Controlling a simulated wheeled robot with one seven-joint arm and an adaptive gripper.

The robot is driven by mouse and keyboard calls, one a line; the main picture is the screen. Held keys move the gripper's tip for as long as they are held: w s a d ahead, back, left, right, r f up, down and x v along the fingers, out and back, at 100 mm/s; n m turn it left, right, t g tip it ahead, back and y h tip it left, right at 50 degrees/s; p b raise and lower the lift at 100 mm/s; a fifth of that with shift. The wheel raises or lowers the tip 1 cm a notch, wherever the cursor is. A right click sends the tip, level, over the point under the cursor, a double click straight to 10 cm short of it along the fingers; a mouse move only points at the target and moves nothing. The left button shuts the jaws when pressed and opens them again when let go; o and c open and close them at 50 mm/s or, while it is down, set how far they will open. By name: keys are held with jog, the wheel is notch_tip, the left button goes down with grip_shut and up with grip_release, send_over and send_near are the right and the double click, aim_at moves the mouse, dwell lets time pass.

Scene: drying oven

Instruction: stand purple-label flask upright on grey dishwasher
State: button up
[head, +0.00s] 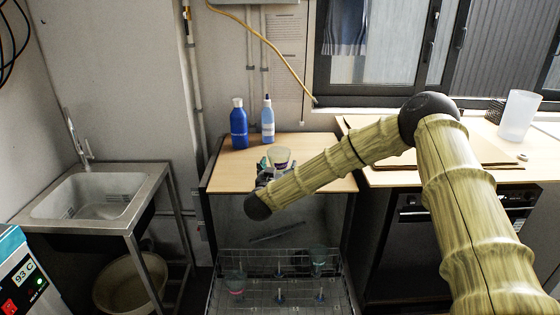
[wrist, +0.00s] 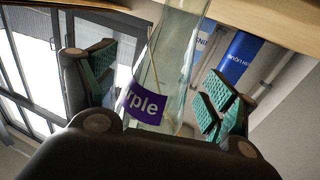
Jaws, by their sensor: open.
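The purple-label flask (head: 279,157) is clear glass and shows just beyond my gripper (head: 265,170), over the wooden top of the open grey dishwasher (head: 235,215). In the wrist view, the flask (wrist: 178,55) lies between the two green-padded fingers of my gripper (wrist: 160,88). Its purple label (wrist: 146,106) shows the letters "rple". The fingers are open, with visible gaps on both sides of the glass. My arm and hand hide the flask's lower part in the head view, so I cannot tell whether its base touches the top.
A dark blue bottle (head: 238,126) and a light blue bottle (head: 267,121) stand at the back of the wooden top. A counter with a white cup (head: 518,115) is right; a sink (head: 90,195) is left.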

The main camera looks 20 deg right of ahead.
aim_at(279, 156)
jog(key=shift+w+d, duration=0.3)
jog(key=shift+w, duration=0.2)
jog(key=shift+c, duration=0.4)
jog(key=c, duration=1.2)
jog(key=shift+r, duration=0.1)
jog(key=shift+r, duration=0.8)
notch_tip(279, 156, up, 2)
jog(key=shift+b, duration=0.4)
jog(key=v, duration=0.5)
jog(key=b+v, duration=0.1)
jog(key=v, duration=0.4)
jog(key=r+b+v, duration=0.1)
jog(key=v, duration=0.5)
jog(key=shift+w+a+r, duration=0.1)
jog(key=shift+w+a, duration=0.1)
jog(key=shift+a, duration=0.2)
